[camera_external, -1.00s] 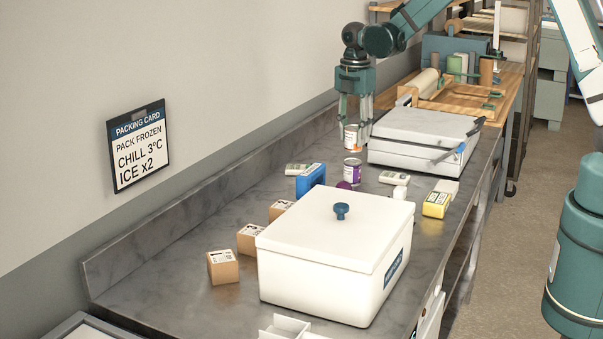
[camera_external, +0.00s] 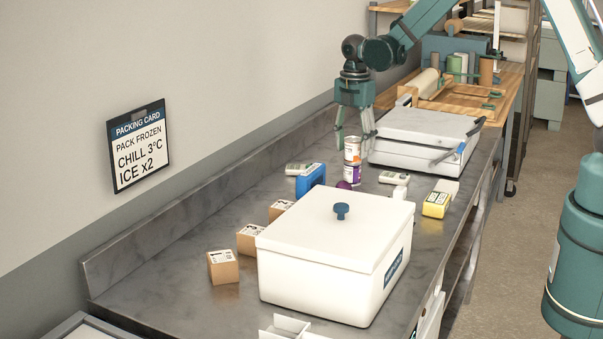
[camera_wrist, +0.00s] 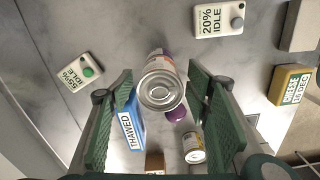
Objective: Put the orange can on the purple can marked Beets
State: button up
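The orange can (camera_external: 352,151) stands upright on top of the purple can (camera_external: 352,173) in the external view. In the wrist view I see the lid of the orange can (camera_wrist: 161,84) from above, with a bit of the purple can (camera_wrist: 162,53) showing behind it. My gripper (camera_external: 354,138) is open, its fingers spread around the upper part of the stack. In the wrist view the green fingers of my gripper (camera_wrist: 160,112) stand wide on both sides of the orange can, with gaps between. The Beets marking is too small to read.
A blue THAWED block (camera_wrist: 131,125), a purple round thing (camera_wrist: 176,113) and another small can (camera_wrist: 193,148) lie close to the stack. A white lidded box (camera_external: 335,255) stands nearer the camera. A grey lidded case (camera_external: 424,137) is right of the stack. A yellow box (camera_external: 436,205) is farther right.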

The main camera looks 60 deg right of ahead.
aim_at(354, 139)
jog(key=shift+r, duration=0.1)
dwell(0.3)
notch_tip(354, 139, up, 12)
dwell(0.7)
jog(key=shift+r, duration=0.1)
dwell(0.5)
